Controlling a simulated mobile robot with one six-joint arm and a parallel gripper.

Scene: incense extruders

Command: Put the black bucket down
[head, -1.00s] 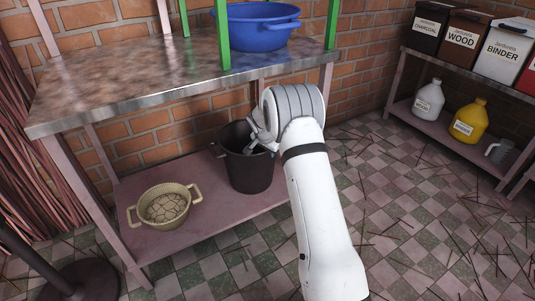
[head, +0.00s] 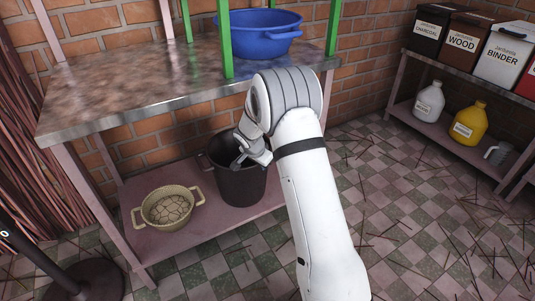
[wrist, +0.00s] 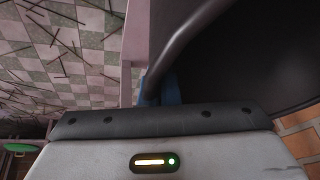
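The black bucket (head: 240,188) is upright at the lower shelf (head: 160,238) of the workbench, right of the beige pot. I cannot tell whether its base touches the shelf. My gripper (head: 245,152) is at the bucket's rim, and my forearm covers part of its right side. In the wrist view the bucket's dark inside (wrist: 255,55) fills the right. Its curved grey handle (wrist: 185,42) runs down to my blue fingertips (wrist: 160,90), which look closed around it. The fingers are partly hidden by the gripper body.
A beige two-handled pot (head: 167,208) stands left on the lower shelf. The bench top (head: 140,88) overhangs it and holds a blue basin (head: 262,40). A right-hand rack holds labelled boxes, a white jug (head: 429,103) and a yellow jug (head: 469,124). The tiled floor has scattered sticks.

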